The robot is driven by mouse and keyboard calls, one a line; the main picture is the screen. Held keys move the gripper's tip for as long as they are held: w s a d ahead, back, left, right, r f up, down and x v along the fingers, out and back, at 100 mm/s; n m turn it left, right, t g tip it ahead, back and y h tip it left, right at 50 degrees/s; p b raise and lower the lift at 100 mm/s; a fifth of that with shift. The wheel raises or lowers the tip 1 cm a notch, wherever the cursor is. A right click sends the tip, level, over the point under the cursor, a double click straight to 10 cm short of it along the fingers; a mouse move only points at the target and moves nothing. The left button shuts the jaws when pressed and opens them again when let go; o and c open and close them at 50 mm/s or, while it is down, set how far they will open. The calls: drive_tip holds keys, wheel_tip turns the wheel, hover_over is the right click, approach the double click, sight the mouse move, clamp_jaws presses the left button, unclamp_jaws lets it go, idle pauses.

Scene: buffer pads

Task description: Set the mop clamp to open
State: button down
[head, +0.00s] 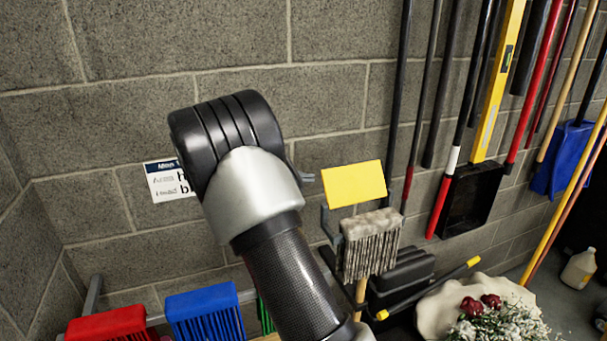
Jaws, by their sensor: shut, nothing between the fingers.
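A mop with a pale grey, stringy head (371,244) hangs upright against the block wall, right of my arm. A wooden handle (361,296) shows below it. A grey bracket (326,220) reaches out beside the mop head's left edge. A flat yellow plate (354,183) stands just above the mop head, tilted slightly. I cannot tell from this view how the clamp is set, or which part moves. My arm fills the middle, and my gripper is hidden behind it. A small grey tip (307,177) shows at the arm's right edge; I cannot tell what it is.
Red (110,324) and blue (204,314) brush heads stand at the lower left. A sign (168,181) is on the wall. Several long-handled tools, a yellow level (499,80) and a blue dustpan (562,160) crowd the right. Flowers (497,322) stand in front.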

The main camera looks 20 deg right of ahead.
sight(330, 172)
drive_tip(key=shift+n+t+h, duration=0.6)
drive_tip(key=shift+n+h, duration=0.1)
drive_tip(key=shift+p+x, duration=1.25)
drive_tip(key=shift+x, duration=3.35)
drive_tip(key=shift+w, duration=0.1)
drive_tip(key=shift+b, duration=0.3)
drive_tip(key=shift+s+r+m+b, duration=0.15)
drive_tip(key=shift+s+m+b, duration=0.2)
drive_tip(key=shift+b, duration=0.7)
drive_tip(key=shift+s+r, duration=0.25)
drive_tip(key=shift+r, duration=0.2)
drive_tip(key=shift+f, duration=0.1)
